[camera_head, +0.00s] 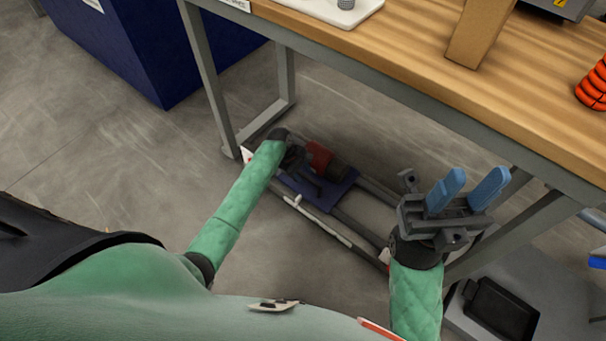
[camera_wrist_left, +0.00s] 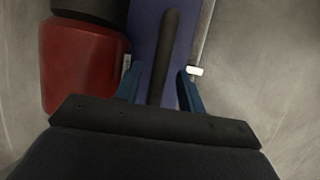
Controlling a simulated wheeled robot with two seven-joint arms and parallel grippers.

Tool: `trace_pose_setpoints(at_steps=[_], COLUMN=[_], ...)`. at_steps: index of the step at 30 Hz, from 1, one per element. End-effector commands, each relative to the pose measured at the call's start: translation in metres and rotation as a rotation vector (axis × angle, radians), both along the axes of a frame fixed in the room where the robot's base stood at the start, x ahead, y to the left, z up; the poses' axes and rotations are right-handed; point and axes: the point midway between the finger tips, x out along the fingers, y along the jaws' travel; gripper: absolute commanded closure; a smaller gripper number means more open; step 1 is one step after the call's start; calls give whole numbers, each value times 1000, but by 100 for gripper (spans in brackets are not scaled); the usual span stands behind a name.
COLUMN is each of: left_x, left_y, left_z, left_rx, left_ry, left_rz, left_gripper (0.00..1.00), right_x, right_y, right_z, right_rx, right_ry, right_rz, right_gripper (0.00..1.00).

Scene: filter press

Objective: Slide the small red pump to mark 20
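The small red pump (camera_head: 319,157) sits on a blue carriage plate (camera_head: 325,195) on rails under the workbench. In the left wrist view the red pump body (camera_wrist_left: 80,65) is at the upper left, and a dark handle bar (camera_wrist_left: 170,50) stands over the blue plate. My left gripper (camera_wrist_left: 160,82) has its two blue fingers apart, one on each side of the handle, with a visible gap on the left side. In the head view the left gripper (camera_head: 300,170) is dark and partly hides the pump. My right gripper (camera_head: 468,188) is open and empty, raised near the bench's front edge.
A pale strip (camera_head: 325,222) runs along the near rail; its marks are too small to read. A white pointer-like tab (camera_wrist_left: 195,71) shows beside the plate. The wooden bench top (camera_head: 420,70) and its grey legs (camera_head: 207,75) frame the space. Rail continues right of the carriage.

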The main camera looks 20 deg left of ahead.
Motion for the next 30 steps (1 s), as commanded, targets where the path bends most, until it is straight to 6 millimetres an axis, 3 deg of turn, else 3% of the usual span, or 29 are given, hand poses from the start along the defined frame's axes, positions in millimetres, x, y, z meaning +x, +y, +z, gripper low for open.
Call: trace_pose_setpoints(at_steps=[6, 12, 30], left_x=[0, 0, -3], left_y=[0, 0, -7], left_z=[0, 0, 2], left_rx=[1, 1, 0], left_ry=[0, -1, 0], left_rz=[0, -1, -1], left_gripper=[60, 100, 100], right_x=[0, 0, 0], right_y=[0, 0, -3], right_z=[1, 0, 7], right_rx=[0, 0, -6], right_ry=[0, 0, -3], right_rz=[2, 0, -17], right_gripper=[64, 64, 64])
